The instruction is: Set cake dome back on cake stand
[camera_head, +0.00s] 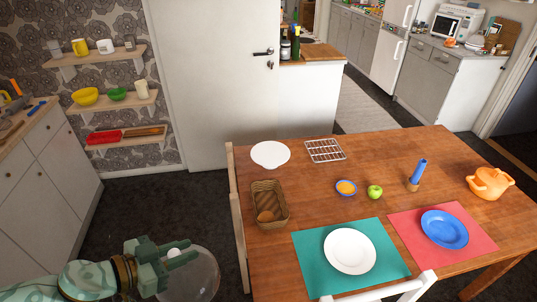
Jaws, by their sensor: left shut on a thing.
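My left gripper (184,254) is low at the left of the view, off the left side of the table. It is shut on the clear cake dome (207,268), a see-through round shape against the dark floor. The fingers lie across the dome's upper left part, and its exact grip point is hard to make out. The white cake stand (270,154) stands on the far left part of the wooden table, bare on top, beyond and to the right of the dome. My right gripper is not in view.
A chair (237,205) stands along the table's left edge, between dome and table.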

